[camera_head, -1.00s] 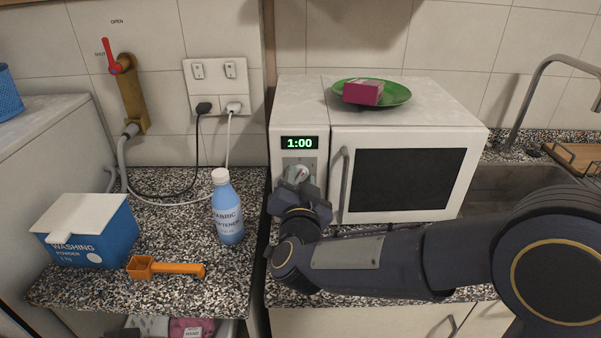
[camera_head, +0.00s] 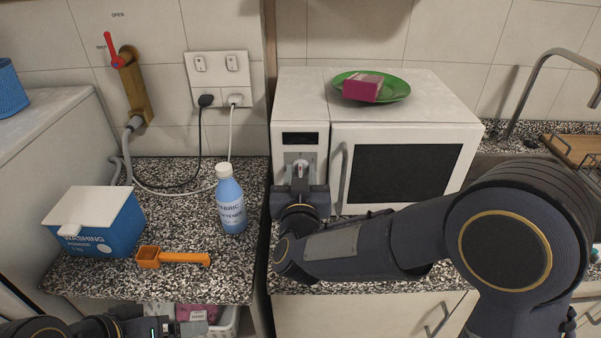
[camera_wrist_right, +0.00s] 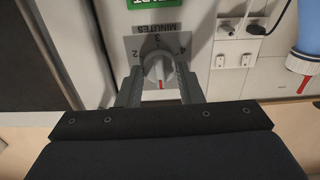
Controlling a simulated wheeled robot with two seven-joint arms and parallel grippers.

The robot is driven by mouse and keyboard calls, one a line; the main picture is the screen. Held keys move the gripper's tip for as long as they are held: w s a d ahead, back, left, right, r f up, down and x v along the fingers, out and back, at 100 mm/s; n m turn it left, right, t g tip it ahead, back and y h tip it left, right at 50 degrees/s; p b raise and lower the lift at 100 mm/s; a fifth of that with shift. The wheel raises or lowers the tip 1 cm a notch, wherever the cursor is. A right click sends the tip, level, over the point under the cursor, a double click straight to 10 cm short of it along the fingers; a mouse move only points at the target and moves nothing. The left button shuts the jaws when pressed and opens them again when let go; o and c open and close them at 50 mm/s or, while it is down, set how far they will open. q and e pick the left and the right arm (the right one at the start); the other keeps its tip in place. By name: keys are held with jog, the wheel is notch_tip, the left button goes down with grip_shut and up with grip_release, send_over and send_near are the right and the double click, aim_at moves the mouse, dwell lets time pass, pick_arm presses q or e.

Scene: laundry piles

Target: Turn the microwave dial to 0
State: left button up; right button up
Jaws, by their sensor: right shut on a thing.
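The white microwave (camera_head: 440,100) stands on the counter with its door shut. Its display (camera_head: 299,138) is dark. My right gripper (camera_head: 300,180) is at the control panel below the display. In the right wrist view, which is upside down, my right gripper (camera_wrist_right: 158,80) has one finger on each side of the grey dial (camera_wrist_right: 156,66) and is shut on it. The dial's red mark points away from the 3. The labels 2, 3, 4 and MINUTES are visible.
A green plate (camera_head: 398,91) with a pink box (camera_head: 362,88) lies on the microwave. On the left counter are a softener bottle (camera_head: 231,205), a washing powder box (camera_head: 95,225) and an orange scoop (camera_head: 175,258). A tap (camera_head: 530,85) stands at the right.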

jog(key=shift+f, duration=0.1)
jog(key=o, duration=1)
jog(key=shift+c, duration=0.2)
jog(key=shift+s, duration=0.1)
jog(key=s+b, duration=0.1)
jog(key=s, duration=0.6)
jog(key=shift+s, duration=0.35)
